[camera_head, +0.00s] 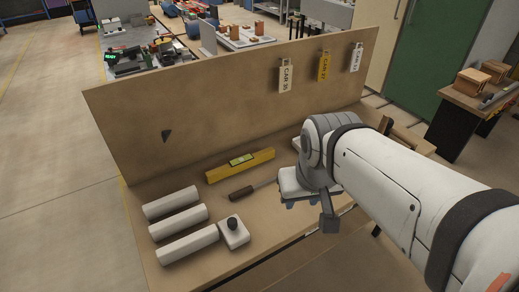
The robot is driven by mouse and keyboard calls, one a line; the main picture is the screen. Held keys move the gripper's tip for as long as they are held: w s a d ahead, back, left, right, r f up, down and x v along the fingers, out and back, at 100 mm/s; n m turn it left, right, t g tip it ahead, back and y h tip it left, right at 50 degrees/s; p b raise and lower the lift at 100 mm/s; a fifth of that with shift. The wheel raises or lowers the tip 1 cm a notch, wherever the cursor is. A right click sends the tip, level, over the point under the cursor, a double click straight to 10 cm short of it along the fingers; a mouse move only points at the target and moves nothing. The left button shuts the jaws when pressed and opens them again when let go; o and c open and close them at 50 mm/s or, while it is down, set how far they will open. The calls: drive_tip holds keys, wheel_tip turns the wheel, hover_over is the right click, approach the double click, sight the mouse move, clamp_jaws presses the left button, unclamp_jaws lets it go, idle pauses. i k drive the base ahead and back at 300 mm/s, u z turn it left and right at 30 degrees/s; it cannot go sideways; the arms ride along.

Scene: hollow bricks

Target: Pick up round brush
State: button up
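No thing on the bench (275,235) is clearly a round brush. A slim tool (250,190) with a dark handle and thin shaft lies in front of the yellow level; I cannot tell if it is the brush. A white block (233,235) with a black round knob sits to its lower left. My gripper (330,222) hangs over the bench's front right part, right of both and apart from them. Only a dark grey end piece shows, and I see nothing held. My wrist and arm hide the bench behind them.
Several white long bricks lie at the left, one of them nearest the front (187,245). A yellow level (240,165) lies behind the slim tool. A tall back board (220,110) with hanging tags (325,66) closes off the rear. Bare bench shows at the front middle.

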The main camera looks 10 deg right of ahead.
sight(236, 196)
drive_tip(key=u, duration=3.15)
drive_tip(key=k, duration=2.1)
drive_tip(key=z, duration=1.9)
drive_tip(key=i, duration=1)
drive_tip(key=u, duration=0.05)
